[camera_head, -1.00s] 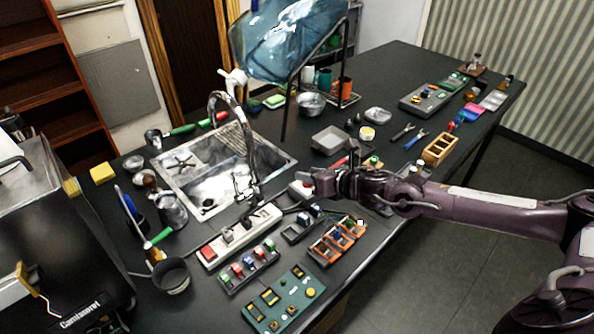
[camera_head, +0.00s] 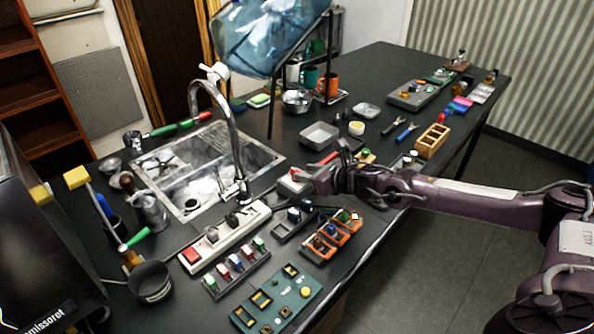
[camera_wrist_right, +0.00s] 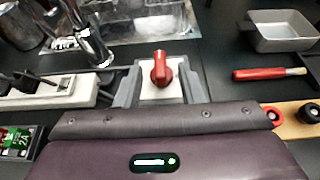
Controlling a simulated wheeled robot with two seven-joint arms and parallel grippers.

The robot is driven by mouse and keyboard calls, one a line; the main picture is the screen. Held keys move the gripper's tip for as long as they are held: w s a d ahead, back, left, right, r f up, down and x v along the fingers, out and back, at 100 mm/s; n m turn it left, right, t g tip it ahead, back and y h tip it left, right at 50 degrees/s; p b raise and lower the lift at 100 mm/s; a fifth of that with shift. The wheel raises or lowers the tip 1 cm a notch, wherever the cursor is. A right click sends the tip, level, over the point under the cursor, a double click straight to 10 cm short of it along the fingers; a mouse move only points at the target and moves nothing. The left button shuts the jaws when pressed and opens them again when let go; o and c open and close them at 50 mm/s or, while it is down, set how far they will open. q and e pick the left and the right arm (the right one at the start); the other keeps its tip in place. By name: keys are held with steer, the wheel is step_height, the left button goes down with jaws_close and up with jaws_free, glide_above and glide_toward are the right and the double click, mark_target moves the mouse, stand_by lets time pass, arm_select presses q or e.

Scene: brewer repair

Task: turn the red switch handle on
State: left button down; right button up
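The red switch handle (camera_wrist_right: 161,68) sits on a white switch box (camera_wrist_right: 162,92) in the right wrist view, between the two grey fingers of my right gripper (camera_wrist_right: 161,86). The fingers are spread apart, and I see a gap between each of them and the red handle. In the head view the small white switch box (camera_head: 292,184) lies just left of my right gripper (camera_head: 318,174), whose fingers partly cover that area. My left gripper is not in view.
A white power strip (camera_head: 225,236) with a red switch lies to the left, below the sink (camera_head: 262,158). A red-handled tool (camera_wrist_right: 268,73) and a grey tray (camera_wrist_right: 282,33) lie to the right in the wrist view. An orange rack (camera_head: 330,246) stands nearer the table's front edge.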

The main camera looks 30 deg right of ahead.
mark_target(298, 171)
steer(key=shift+p+x, duration=0.45)
steer(key=shift+x, duration=1.9)
jaws_close()
